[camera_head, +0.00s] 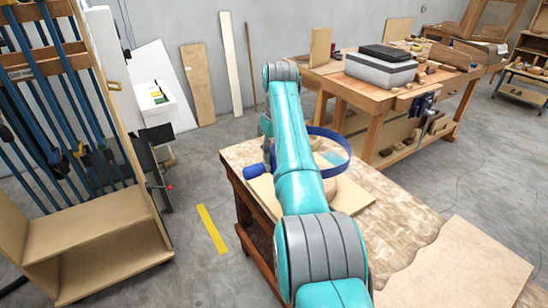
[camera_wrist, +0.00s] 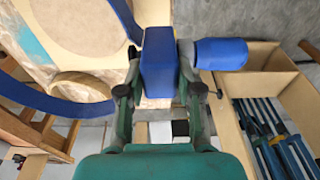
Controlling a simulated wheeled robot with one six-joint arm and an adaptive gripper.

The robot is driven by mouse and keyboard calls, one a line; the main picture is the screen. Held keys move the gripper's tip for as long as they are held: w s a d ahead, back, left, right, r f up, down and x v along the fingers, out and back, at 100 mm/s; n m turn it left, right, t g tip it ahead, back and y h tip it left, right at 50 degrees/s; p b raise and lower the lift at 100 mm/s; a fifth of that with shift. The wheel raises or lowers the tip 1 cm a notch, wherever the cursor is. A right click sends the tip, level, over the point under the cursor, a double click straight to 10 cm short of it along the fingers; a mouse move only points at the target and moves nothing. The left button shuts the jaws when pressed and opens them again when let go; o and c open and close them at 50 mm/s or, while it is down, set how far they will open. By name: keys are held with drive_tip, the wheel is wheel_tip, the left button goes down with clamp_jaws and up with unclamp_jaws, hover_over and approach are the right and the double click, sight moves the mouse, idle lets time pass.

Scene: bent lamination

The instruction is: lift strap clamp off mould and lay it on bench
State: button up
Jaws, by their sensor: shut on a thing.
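My gripper (camera_wrist: 158,75) is shut on the blue block-shaped body of the strap clamp (camera_wrist: 158,58). Beside it the clamp's blue round handle (camera_wrist: 219,53) sticks out to the right. The blue strap (camera_wrist: 55,103) curves away to the left as a loop. In the head view the strap (camera_head: 343,142) shows as an open loop behind my arm, apparently above the bench, and the handle (camera_head: 254,170) shows left of the arm. The pale wooden mould (camera_head: 346,192) is partly hidden by my arm; its rounded wood (camera_wrist: 75,95) shows in the wrist view.
The bench (camera_head: 402,205) has bare top to the right of the mould, with a large pale sheet (camera_head: 460,265) at its near right. A second workbench (camera_head: 350,85) with a grey box (camera_head: 380,68) stands behind. A clamp rack (camera_head: 95,215) stands at left.

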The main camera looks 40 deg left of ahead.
drive_tip(key=shift+r, duration=2.15)
